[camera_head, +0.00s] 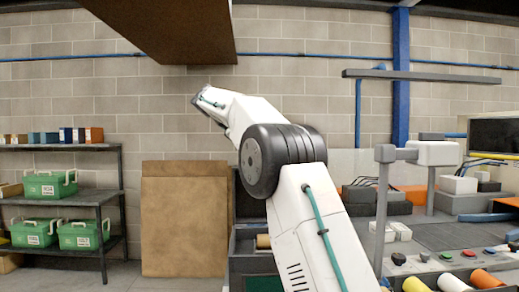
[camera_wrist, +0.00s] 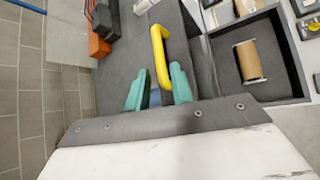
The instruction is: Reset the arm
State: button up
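My arm stands raised in the head view, its white links bent at a dark grey joint, with the far link pointing up and left. My gripper fingers cannot be made out there. In the wrist view my gripper (camera_wrist: 158,70) shows two teal fingers with a gap between them. A yellow curved handle (camera_wrist: 158,44) shows in line with this gap, near the right finger. It does not span the gap, and I cannot tell whether it touches a finger. A small blue piece shows low between the fingers.
A brown overhead panel (camera_head: 165,25) hangs above the arm. A rack (camera_head: 75,147) with green bins (camera_head: 50,186) stands left, beside a tall cardboard sheet (camera_head: 184,222). A cluttered workbench (camera_head: 445,237) fills the right. The wrist view shows a dark tray (camera_wrist: 284,60) holding a tan roll (camera_wrist: 249,61).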

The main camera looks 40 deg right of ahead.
dwell(0.5)
jog(key=s+a+f+m+t+y, duration=0.1)
jog(key=s+a+f+m+y, duration=0.2)
jog(key=s+a, duration=0.6)
jog(key=s+a+f+m+t+y, duration=0.15)
jog(key=s+a+f, duration=0.35)
jog(key=s, duration=0.7)
jog(key=s+a+f+m+y, duration=0.2)
jog(key=s+a+f, duration=0.3)
jog(key=s+f, duration=0.5)
jog(key=s+a+f+m+y, duration=0.3)
jog(key=s+a+f, duration=0.3)
jog(key=s+f, duration=0.4)
jog(key=shift+s+t, duration=0.45)
jog(key=shift+s, duration=0.75)
